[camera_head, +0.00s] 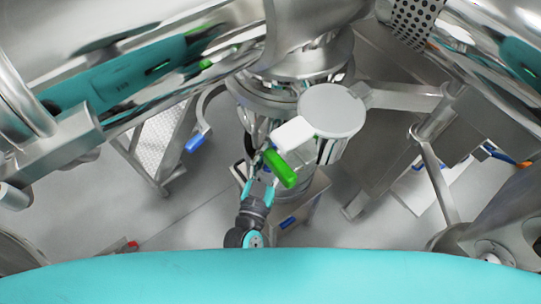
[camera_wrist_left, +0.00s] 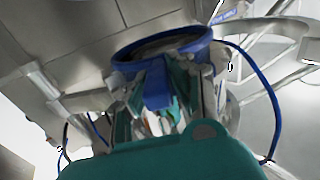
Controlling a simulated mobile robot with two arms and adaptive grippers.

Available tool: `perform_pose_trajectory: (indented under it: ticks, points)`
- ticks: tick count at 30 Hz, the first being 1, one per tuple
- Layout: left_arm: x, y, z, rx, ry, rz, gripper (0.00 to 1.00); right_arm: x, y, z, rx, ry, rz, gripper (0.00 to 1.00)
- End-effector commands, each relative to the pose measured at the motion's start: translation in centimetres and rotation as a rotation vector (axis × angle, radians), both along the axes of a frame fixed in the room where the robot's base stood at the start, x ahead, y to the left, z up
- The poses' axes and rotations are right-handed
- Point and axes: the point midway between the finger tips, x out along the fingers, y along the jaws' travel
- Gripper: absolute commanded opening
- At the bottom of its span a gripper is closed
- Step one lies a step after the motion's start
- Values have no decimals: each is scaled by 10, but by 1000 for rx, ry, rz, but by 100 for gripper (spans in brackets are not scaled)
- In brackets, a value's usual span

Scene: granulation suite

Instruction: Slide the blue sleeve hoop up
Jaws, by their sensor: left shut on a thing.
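The blue sleeve hoop (camera_wrist_left: 165,42) shows in the left wrist view as a ring with a dark inside, above my gripper. A blue block (camera_wrist_left: 157,90) hangs from its near side, between the fingers of my left gripper (camera_wrist_left: 158,112). That gripper is shut on the hoop at this block. In the head view my left gripper (camera_head: 262,165) reaches up from the bottom middle, beside a green handle (camera_head: 281,168) under the steel vessel outlet. The hoop cannot be made out in the head view. My right gripper is in neither view.
A pale round cap (camera_head: 332,110) with a white block (camera_head: 293,134) sits just right above the gripper. Steel pipes and frames (camera_head: 440,185) crowd both sides. A blue-ended hose (camera_head: 198,142) hangs at left. A blue cable (camera_wrist_left: 265,85) loops right of the hoop.

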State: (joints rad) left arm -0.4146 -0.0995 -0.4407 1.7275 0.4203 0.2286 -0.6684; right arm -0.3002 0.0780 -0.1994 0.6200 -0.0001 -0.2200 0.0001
Motion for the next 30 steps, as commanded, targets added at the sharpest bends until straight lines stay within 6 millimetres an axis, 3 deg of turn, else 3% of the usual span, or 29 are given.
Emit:
perform_pose_trajectory:
  ticks: [1,11,12,17,26,30]
  points:
    - [1,0,8,-2,-7,3,0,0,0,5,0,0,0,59]
    - [2,0,9,-5,-13,4,0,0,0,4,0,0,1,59]
    - [2,0,9,-5,-14,4,25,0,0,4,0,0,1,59]
    - [1,0,7,-4,-9,3,44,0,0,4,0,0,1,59]
    - [-3,1,4,-1,-3,1,44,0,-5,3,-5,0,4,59]
    - [-19,5,3,-1,-1,0,44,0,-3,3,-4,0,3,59]
